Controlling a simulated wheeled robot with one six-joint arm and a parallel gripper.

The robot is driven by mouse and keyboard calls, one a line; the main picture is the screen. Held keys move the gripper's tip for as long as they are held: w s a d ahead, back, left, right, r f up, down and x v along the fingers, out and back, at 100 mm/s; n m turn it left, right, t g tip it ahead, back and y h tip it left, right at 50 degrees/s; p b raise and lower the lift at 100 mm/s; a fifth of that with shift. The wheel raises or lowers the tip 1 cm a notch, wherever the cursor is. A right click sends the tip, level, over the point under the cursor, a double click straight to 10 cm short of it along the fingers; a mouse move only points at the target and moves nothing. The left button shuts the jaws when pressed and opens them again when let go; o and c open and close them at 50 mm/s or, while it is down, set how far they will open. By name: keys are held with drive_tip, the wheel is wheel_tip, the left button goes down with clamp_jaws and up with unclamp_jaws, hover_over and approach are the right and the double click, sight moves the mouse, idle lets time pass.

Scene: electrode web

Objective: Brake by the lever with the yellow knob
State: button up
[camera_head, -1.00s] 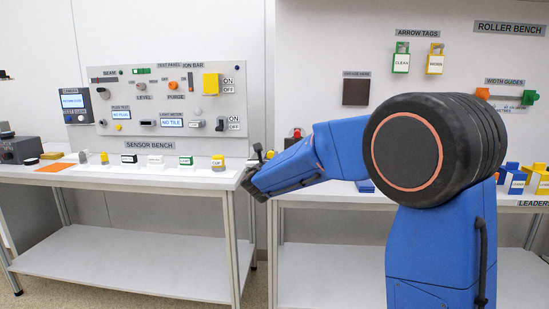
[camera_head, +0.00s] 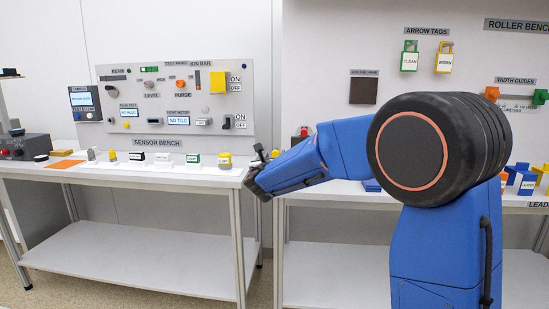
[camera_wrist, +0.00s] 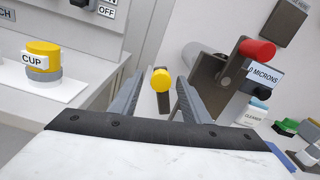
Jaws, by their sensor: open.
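The lever's yellow knob (camera_wrist: 160,79) shows in the wrist view, straight ahead between the two fingers of my gripper (camera_wrist: 160,90). A short dark stem is visible below the knob. The fingers stand apart on either side, and I cannot tell how far beyond the tips the knob is. In the head view my gripper (camera_head: 256,166) is at the right end of the sensor bench, near the gap between the benches.
A lever with a red knob (camera_wrist: 257,49) stands close to the right finger, beside a microns display (camera_wrist: 263,76). A yellow cup (camera_wrist: 43,56) sits on the sensor bench (camera_head: 120,172) at left. Cleaner and coloured items lie at right.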

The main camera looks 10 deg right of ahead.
drive_tip(key=v, duration=1.7)
drive_tip(key=shift+s, duration=0.1)
drive_tip(key=s+d+f+m+g+h, duration=0.2)
drive_tip(key=s+d+f+m+g, duration=0.15)
drive_tip(key=s+d+m, duration=0.45)
drive_tip(key=s+d+f+m+g+h, duration=0.15)
drive_tip(key=s+d+m+g, duration=0.3)
drive_tip(key=d, duration=0.55)
drive_tip(key=s+d+f+m+g+y, duration=0.1)
drive_tip(key=s+d+f+m+g, duration=0.1)
drive_tip(key=s+f+m, duration=0.4)
drive_tip(key=s+d+f+m+g+y, duration=0.1)
drive_tip(key=s+d+m+y, duration=0.2)
drive_tip(key=s, duration=0.5)
drive_tip(key=s+a+f+m+y, duration=0.2)
drive_tip(key=s+a+f+m, duration=0.1)
drive_tip(key=s+m, duration=0.3)
drive_tip(key=s+a+f+m+g+y, duration=0.1)
drive_tip(key=s+a+f+m+y, duration=0.2)
drive_tip(key=s+a+m, duration=0.2)
drive_tip(key=s+m, duration=0.2)
drive_tip(key=shift+s+f, duration=0.25)
drive_tip(key=shift+s, duration=0.1)
drive_tip(key=shift+d, duration=0.2)
